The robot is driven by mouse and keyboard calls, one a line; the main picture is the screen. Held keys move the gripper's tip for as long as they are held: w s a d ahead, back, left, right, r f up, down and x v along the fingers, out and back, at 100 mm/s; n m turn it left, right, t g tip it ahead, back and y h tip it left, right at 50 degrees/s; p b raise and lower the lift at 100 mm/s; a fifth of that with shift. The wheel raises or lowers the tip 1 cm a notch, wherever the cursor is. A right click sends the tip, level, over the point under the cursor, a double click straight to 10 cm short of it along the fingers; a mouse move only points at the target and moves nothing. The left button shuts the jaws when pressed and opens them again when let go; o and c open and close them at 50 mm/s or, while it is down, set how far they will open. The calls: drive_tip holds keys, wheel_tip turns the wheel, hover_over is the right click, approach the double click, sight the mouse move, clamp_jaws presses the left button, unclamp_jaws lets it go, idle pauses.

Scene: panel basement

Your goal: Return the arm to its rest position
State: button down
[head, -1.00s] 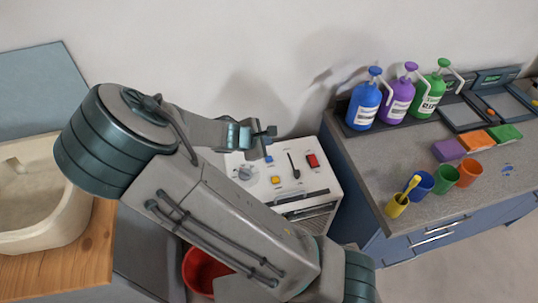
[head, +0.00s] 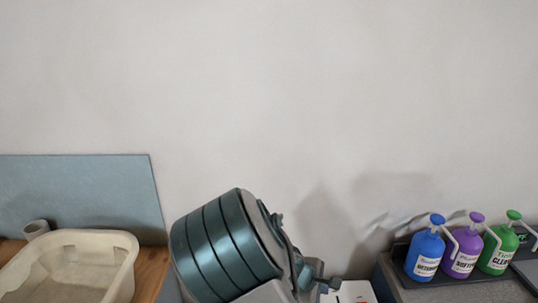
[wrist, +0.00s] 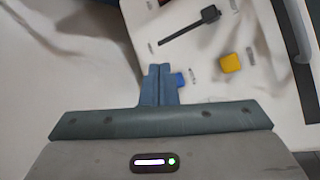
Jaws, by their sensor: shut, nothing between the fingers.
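My arm shows at the bottom middle of the head view, folded, with its thick teal joint in front of the wall. My gripper (wrist: 160,84) shows in the wrist view with its two blue-grey fingers together and nothing between them. It is above the white control panel (wrist: 205,80), which carries a black lever (wrist: 190,32), a yellow button (wrist: 230,63) and a blue button (wrist: 181,80) partly hidden by the fingers. In the head view only the panel's top edge (head: 352,290) shows.
A cream basin (head: 120,265) stands on a wooden counter (head: 150,280) at the left. Blue (head: 425,252), purple (head: 464,250) and green (head: 499,249) pump bottles stand on the right counter (head: 395,280). The wall above is clear.

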drive_tip(key=s+r+m+y, duration=0.6)
drive_tip(key=s+r+m, duration=0.7)
drive_tip(key=s+r, duration=0.6)
drive_tip(key=shift+s+a+y, duration=0.15)
drive_tip(key=shift+s+y, duration=0.15)
drive_tip(key=shift+s, duration=0.15)
